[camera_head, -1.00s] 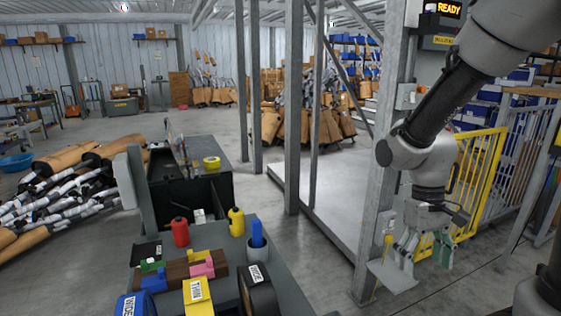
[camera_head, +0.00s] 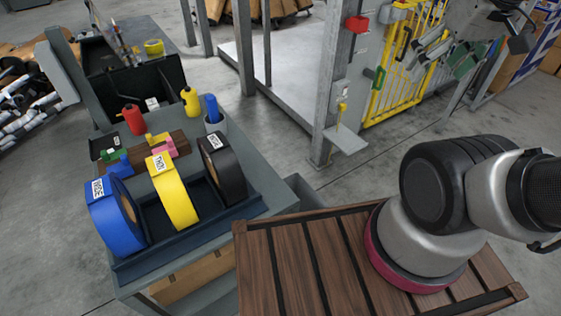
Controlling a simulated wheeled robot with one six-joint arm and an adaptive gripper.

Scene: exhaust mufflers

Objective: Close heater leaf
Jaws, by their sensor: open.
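No part is clearly marked as the heater leaf. A flat grey leaf-like plate (camera_head: 346,139) juts out roughly level from the foot of a grey box on the metal post, with a yellow piece hanging above it. My gripper (camera_head: 447,58) is at the upper right, in front of the yellow gate. Its fingers are apart, with green on one side, and nothing shows between them. It is to the right of and above the plate in the picture, clear of it. Its wrist is partly cut off by the top edge.
A yellow gate (camera_head: 400,75) stands right of the post (camera_head: 326,85). A red fitting (camera_head: 357,23) and a green handle (camera_head: 379,78) are near it. A grey workbench (camera_head: 235,130) with blue, yellow and black tape rolls stands left. Grey floor lies between.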

